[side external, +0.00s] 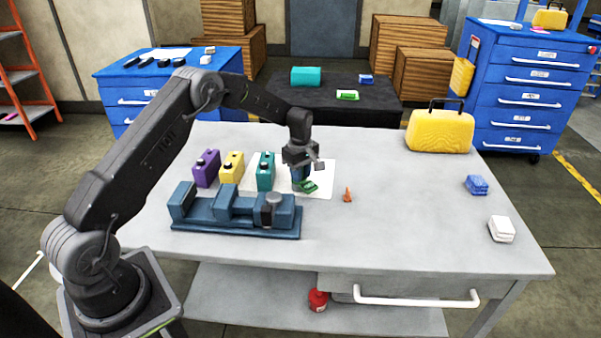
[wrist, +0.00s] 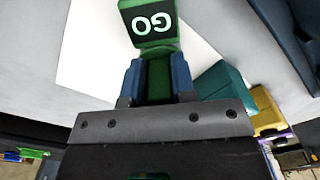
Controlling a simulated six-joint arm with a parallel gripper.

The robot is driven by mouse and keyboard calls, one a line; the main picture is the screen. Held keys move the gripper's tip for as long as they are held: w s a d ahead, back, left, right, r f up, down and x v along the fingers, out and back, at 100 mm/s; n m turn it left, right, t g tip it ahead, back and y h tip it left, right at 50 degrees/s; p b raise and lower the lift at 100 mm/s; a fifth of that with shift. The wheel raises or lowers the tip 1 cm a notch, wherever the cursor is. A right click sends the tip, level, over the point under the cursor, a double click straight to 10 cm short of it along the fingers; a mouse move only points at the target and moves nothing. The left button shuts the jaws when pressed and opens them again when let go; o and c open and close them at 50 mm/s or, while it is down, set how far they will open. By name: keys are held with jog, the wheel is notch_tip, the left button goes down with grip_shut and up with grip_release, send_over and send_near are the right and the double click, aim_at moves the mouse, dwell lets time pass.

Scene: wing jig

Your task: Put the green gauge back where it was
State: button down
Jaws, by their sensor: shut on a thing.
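The green gauge (side external: 307,186) is in my gripper (side external: 300,174), low over the right part of a white sheet (side external: 321,181) on the grey table. In the wrist view the gauge (wrist: 150,25) has a square end marked "GO", and its narrower green body runs between the two blue fingers of my gripper (wrist: 156,78). The fingers are closed on that body. I cannot tell whether the gauge touches the sheet.
Purple (side external: 206,168), yellow (side external: 231,167) and teal (side external: 265,171) blocks stand left of my gripper. A blue jig (side external: 235,213) lies in front of them. A small orange piece (side external: 347,195) is to the right.

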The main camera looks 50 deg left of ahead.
jog(key=shift+f, duration=0.1)
jog(key=c, duration=0.9)
grip_release()
jog(key=shift+c, duration=0.2)
